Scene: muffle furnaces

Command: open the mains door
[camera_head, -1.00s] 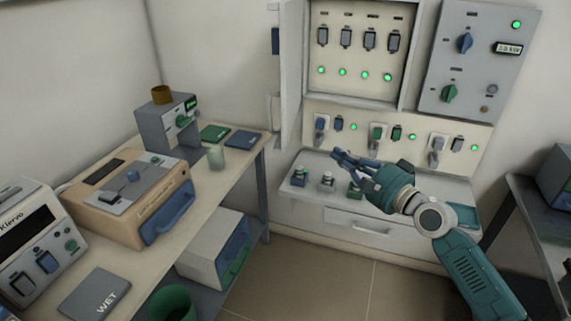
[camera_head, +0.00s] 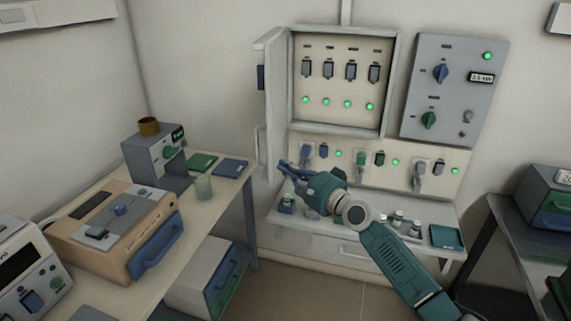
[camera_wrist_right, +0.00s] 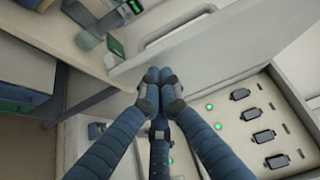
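The mains door (camera_head: 277,110) is a pale panel hinged on the left side of the wall cabinet (camera_head: 393,85). It stands open, swung out from the wall, and the switches inside show. Its pale upright handle (camera_head: 258,148) is on the door's outer left side. My right gripper (camera_head: 284,167) is by the door's lower part, just right of the handle. In the right wrist view its fingertips (camera_wrist_right: 158,77) are together with nothing visible between them, and the door (camera_wrist_right: 225,48) lies beyond them. I cannot tell whether they touch it. My left gripper is out of view.
A sloping shelf (camera_head: 335,222) with small bottles is under the panel, below my right arm. A dark table (camera_head: 520,230) is at right. Floor between is clear.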

